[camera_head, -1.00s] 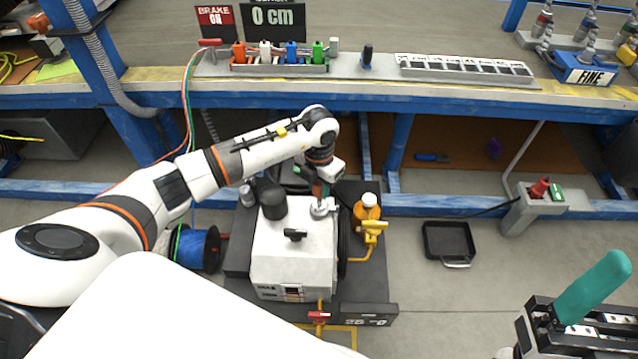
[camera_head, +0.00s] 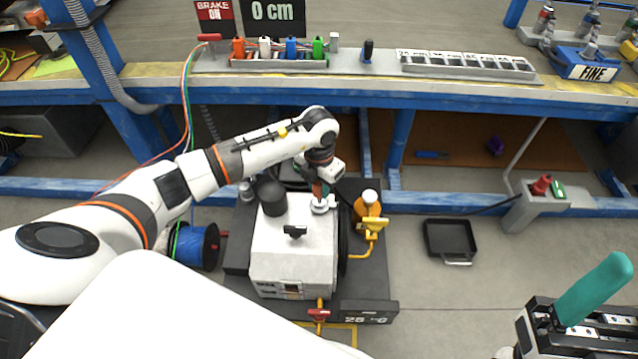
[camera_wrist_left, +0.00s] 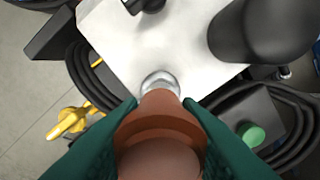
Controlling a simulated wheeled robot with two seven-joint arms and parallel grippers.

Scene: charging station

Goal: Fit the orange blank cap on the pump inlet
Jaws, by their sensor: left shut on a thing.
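The white pump (camera_head: 268,250) stands on a dark base in the middle of the head view. Its inlet, a silvery round fitting (camera_head: 319,209), is on the top near the back right corner. My left gripper (camera_head: 322,187) is above the fitting. It is shut on the orange-brown blank cap (camera_wrist_left: 160,128), which sits between its green fingers in the wrist view. The cap's far end overlaps the inlet's metal ring (camera_wrist_left: 160,80); I cannot tell whether it is seated. My right gripper (camera_head: 593,290) shows partly at the lower right, with one teal finger clear.
A black cylinder (camera_head: 272,198) stands on the pump beside the inlet. An orange bottle (camera_head: 368,206) and a yellow valve handle (camera_head: 375,224) are close to the right. A blue bench (camera_head: 350,101) runs behind.

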